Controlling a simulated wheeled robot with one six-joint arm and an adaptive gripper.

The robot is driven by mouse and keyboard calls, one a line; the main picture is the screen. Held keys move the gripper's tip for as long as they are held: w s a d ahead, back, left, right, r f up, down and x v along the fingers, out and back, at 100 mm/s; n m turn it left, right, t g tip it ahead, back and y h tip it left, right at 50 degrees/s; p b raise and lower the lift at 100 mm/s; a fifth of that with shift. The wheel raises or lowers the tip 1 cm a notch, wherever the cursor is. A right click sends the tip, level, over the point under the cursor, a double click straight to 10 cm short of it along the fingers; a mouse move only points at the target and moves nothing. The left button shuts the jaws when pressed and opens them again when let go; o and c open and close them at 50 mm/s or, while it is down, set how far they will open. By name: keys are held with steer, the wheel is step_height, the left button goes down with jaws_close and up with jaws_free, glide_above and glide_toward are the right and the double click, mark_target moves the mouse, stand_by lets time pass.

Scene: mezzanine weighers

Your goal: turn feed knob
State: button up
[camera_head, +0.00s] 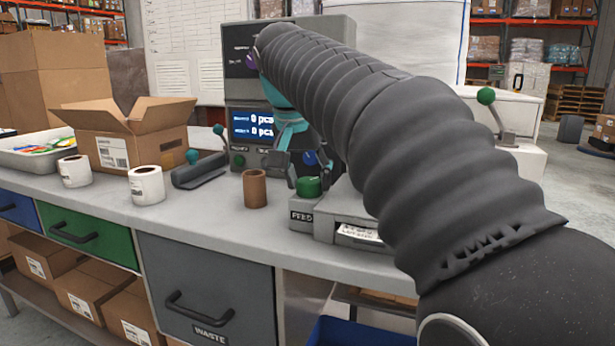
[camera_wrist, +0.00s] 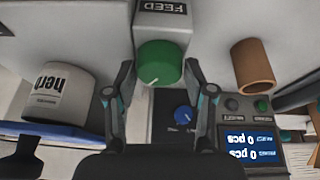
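The green feed knob (camera_head: 308,186) sits on a grey box whose front label reads FEED. In the wrist view the knob (camera_wrist: 158,64) has a pale pointer line on its face, below the FEED label (camera_wrist: 166,7). My gripper (camera_head: 309,176) is open and comes down over the knob. In the wrist view my gripper (camera_wrist: 158,70) has one finger on each side of the knob, with narrow gaps at both tips. Nothing is held. My arm hides part of the box in the head view.
A brown cardboard tube (camera_head: 254,188) stands left of the knob on the counter. The scale display (camera_head: 252,124) reads 0 pcs, with a blue knob (camera_wrist: 184,113) on its panel. A white cylinder with dark lettering (camera_wrist: 60,90) is beside my gripper. Label rolls (camera_head: 146,186) stand farther left.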

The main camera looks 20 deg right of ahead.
steer(key=c, duration=0.5)
steer(key=shift+c, duration=0.2)
steer(key=shift+m, duration=0.3)
steer(key=shift+r+m+h+p, duration=0.1)
steer(key=shift+m+h+p, duration=0.2)
steer(key=shift+m+p, duration=0.25)
steer(key=shift+w+m+g+h+p, duration=0.1)
steer(key=shift+m+g+h+p, duration=0.4)
steer(key=shift+m, duration=0.65)
steer(key=m+g, duration=0.1)
steer(key=m, duration=0.2)
steer(key=shift+m+g, duration=0.3)
steer(key=shift+w+m+g, duration=0.1)
steer(key=shift+m+g, duration=0.5)
steer(key=shift+m, duration=1)
